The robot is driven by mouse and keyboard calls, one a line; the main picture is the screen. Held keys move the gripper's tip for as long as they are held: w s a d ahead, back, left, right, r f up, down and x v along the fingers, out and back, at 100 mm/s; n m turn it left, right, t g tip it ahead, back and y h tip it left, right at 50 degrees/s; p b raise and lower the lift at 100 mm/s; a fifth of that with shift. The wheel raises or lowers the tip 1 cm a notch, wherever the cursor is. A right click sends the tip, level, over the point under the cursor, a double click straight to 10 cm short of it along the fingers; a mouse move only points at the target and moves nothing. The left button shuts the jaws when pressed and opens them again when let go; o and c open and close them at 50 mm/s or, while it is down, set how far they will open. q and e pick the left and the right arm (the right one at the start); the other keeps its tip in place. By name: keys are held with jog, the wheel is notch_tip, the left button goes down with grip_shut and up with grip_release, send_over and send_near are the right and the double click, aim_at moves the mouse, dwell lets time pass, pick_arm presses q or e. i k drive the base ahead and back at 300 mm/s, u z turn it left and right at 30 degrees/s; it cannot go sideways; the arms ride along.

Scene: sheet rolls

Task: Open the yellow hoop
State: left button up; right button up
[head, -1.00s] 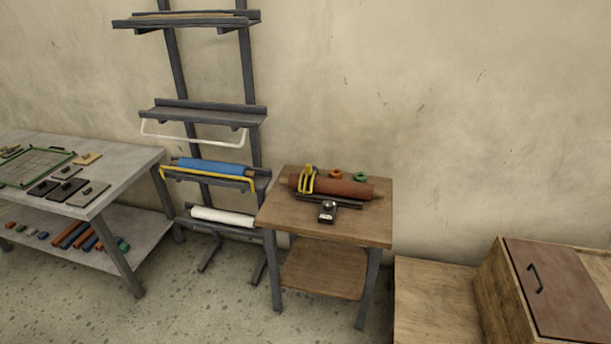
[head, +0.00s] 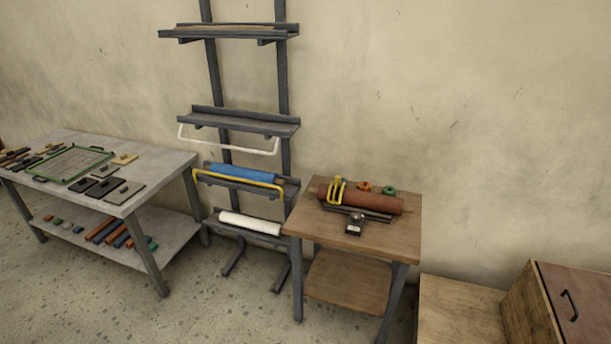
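The yellow hoop (head: 239,180) is on the grey rack (head: 212,100), at the shelf that bears a blue roll (head: 244,173). Its long bar runs across the front of the roll, and its arms reach back to the shelf ends. A white hoop (head: 228,147) hangs below the shelf above. Neither of my grippers shows in the head view, and both are apart from the hoop as far as I can see.
A grey table (head: 172,165) with a green frame and dark plates stands left of the rack. A wooden table (head: 405,235) with a rust-red roll (head: 362,199) stands right of it. A wooden box (head: 535,310) is at the lower right. Speckled floor in front is clear.

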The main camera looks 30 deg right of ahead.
aim_at(337, 181)
jog(key=i, duration=0.55)
jog(key=z, duration=1.15)
jog(key=i, duration=1.65)
